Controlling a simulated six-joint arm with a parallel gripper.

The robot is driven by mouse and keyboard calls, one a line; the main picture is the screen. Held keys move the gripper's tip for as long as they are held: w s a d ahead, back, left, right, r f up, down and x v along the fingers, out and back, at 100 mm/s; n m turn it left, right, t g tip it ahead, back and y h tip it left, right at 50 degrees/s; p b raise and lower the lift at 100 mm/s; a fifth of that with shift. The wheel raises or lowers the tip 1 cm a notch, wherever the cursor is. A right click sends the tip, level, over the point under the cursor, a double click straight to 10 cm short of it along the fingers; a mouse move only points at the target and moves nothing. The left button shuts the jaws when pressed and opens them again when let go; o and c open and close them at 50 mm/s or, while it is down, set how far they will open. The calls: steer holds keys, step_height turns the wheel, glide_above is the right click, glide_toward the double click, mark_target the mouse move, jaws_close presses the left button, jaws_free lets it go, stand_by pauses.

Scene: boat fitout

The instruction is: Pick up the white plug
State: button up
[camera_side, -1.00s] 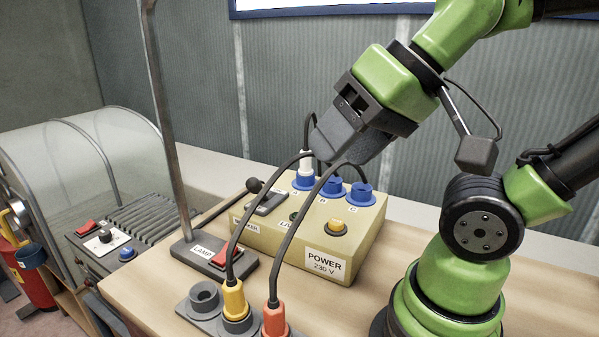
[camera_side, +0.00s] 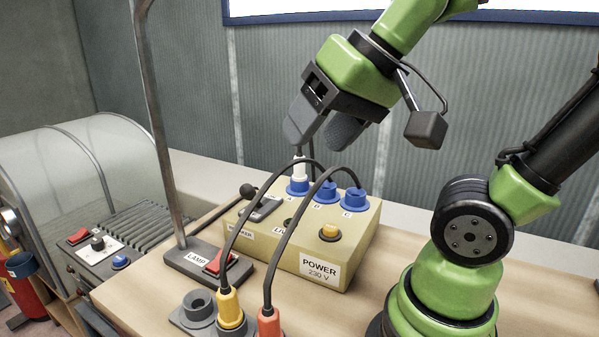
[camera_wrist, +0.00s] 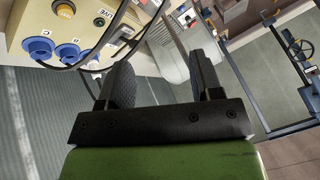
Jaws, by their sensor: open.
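The white plug (camera_side: 299,170) stands upright in blue socket A on the beige power box (camera_side: 365,236), with a dark cable rising from its top. My gripper (camera_side: 315,139) is open and empty above the plug, tilted, with its two dark fingers apart. In the side view the fingertips appear just above the plug; I cannot tell the exact depth. In the wrist view the fingers (camera_wrist: 163,78) are spread, and sockets B and C show at upper left.
Dark cables from the yellow plug (camera_side: 230,308) and the orange plug (camera_side: 269,324) arch close below my gripper. A lamp post (camera_side: 160,120) stands at left.

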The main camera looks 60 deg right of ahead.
steer(key=w+d+m+g+h, duration=0.2)
steer(key=w+d+m, duration=0.1)
steer(key=w+d, duration=0.5)
steer(key=m+g+h, duration=0.3)
steer(key=m, duration=0.2)
glide_toward(299, 156)
steer(key=shift+m, duration=0.3)
steer(key=x, duration=0.6)
steer(key=shift+w+r, duration=0.15)
steer(key=shift+w, duration=0.15)
steer(key=x, duration=0.5)
steer(key=shift+s, duration=0.4)
steer(key=shift+w+d+f, duration=0.1)
steer(key=shift+d+f, duration=0.05)
steer(key=shift+f, duration=0.4)
steer(key=c, duration=1)
steer(key=shift+c, duration=0.2)
